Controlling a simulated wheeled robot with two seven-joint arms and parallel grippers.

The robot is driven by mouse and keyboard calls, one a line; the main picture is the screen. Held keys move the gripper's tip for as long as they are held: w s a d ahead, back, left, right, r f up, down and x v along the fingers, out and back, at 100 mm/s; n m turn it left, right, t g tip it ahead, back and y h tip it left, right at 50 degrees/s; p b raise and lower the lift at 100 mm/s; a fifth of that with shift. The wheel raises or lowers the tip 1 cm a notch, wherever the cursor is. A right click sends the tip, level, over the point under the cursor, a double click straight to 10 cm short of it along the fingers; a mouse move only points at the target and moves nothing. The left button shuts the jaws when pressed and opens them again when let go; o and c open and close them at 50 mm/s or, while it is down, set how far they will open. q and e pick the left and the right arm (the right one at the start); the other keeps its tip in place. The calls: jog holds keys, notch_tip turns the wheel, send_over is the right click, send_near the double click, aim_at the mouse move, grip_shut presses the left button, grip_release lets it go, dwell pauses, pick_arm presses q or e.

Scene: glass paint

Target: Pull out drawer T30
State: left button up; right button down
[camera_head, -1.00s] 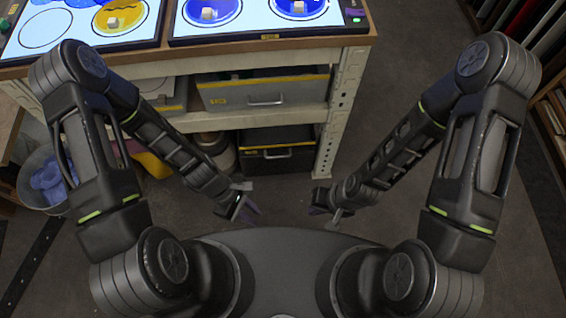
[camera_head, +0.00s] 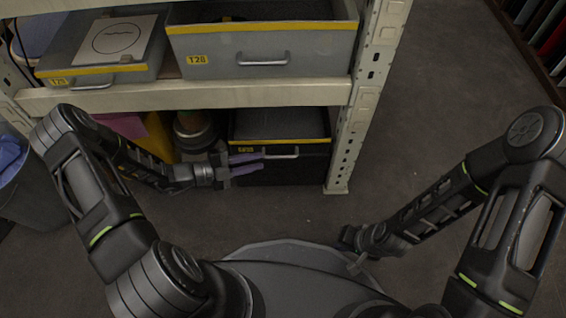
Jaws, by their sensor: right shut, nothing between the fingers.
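The black drawer (camera_head: 305,172) stands on the floor under the shelf. A yellow stripe runs along its top edge, and its small yellow label is too small to read surely. Its metal handle (camera_head: 290,155) is on the front. My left gripper (camera_head: 262,162) is in front of the drawer's left part, its two purple fingers apart and pointing right toward the handle. Nothing shows between them; I cannot tell whether a fingertip touches the handle. My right gripper (camera_head: 358,264) is shut and empty, low over the floor near my base and away from the drawer.
The grey drawer T28 (camera_head: 210,44) and another grey drawer (camera_head: 90,75) sit on the shelf (camera_head: 200,95) above. The shelf's post (camera_head: 345,160) stands right of the black drawer. A dark pot (camera_head: 195,130) is left of it. Floor (camera_head: 440,110) to the right is clear.

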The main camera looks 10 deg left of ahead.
aim_at(275, 157)
pick_arm(q)
jog(key=shift+r, duration=0.1)
jog(key=shift+d, duration=0.1)
jog(key=b+x, duration=0.2)
jog(key=x, duration=0.4)
jog(key=shift+w+d+b, duration=0.15)
jog(key=shift+d+b, duration=0.05)
jog(key=shift+b, duration=0.15)
jog(key=shift+w+d, duration=0.35)
jog(key=shift+d, duration=0.1)
grip_shut()
dwell(0.9)
